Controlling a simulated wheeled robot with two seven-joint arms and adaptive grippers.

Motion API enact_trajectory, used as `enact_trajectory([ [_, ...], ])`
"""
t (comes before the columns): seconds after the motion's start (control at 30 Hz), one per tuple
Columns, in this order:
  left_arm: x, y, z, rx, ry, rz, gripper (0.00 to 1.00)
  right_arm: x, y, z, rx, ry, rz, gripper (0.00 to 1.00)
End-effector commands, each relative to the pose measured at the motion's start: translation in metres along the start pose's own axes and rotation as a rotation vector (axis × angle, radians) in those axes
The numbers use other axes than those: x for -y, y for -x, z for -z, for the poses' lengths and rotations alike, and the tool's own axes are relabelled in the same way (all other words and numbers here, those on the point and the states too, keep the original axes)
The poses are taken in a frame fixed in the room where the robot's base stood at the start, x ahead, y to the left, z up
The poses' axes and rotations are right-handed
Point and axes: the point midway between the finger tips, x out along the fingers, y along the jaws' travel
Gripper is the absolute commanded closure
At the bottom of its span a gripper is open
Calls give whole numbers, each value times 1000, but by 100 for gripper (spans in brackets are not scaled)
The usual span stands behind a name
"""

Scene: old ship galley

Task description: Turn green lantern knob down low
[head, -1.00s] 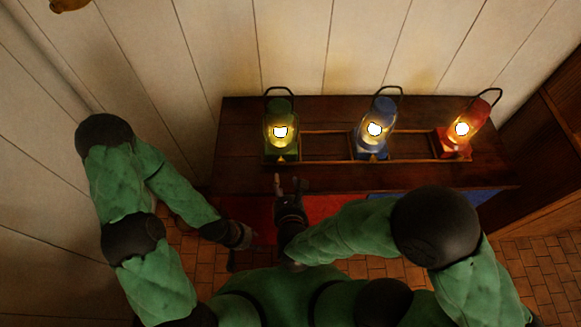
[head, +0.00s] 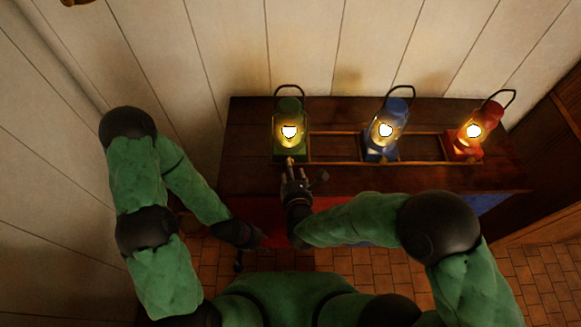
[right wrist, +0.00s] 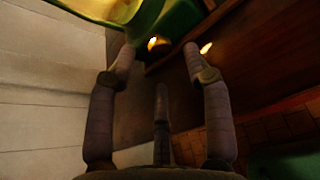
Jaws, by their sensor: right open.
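The green lantern (head: 289,148) stands lit at the left end of the wooden rack on the dark table. In the right wrist view its green body (right wrist: 185,22) fills the top edge, with a small brass knob (right wrist: 157,43) low on it. My right gripper (head: 296,170) is open just in front of the lantern's base. In the right wrist view its fingertips (right wrist: 158,54) stand on either side of the knob, with space around it; contact cannot be told. My left gripper (head: 256,240) hangs low at the table's front left, apart from the lanterns; its fingers are too dark to read.
A lit blue lantern (head: 385,134) and a lit red lantern (head: 473,134) stand farther right in the rack (head: 335,161). The table (head: 420,182) is bare in front of them. A plank wall (head: 300,45) rises close behind.

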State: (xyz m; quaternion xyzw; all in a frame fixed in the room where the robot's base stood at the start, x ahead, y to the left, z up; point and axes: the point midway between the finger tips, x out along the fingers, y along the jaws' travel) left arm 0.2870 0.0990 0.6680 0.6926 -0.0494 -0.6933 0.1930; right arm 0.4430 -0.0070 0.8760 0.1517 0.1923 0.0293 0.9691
Motion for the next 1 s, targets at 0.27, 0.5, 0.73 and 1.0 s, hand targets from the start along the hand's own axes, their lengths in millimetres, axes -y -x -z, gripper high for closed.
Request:
enact_trajectory([
  [0.27,3,-10,0,0,0,0,60,1,-31,2,-2,1,1,50],
  [0.5,4,-10,0,0,0,0,60,0,-35,1,-1,2,1,50],
  [0.73,4,-10,0,0,0,0,60,0,-34,0,-1,1,0,78],
  [1.0,4,-10,0,0,0,0,60,1,-34,1,-2,3,2,100],
])
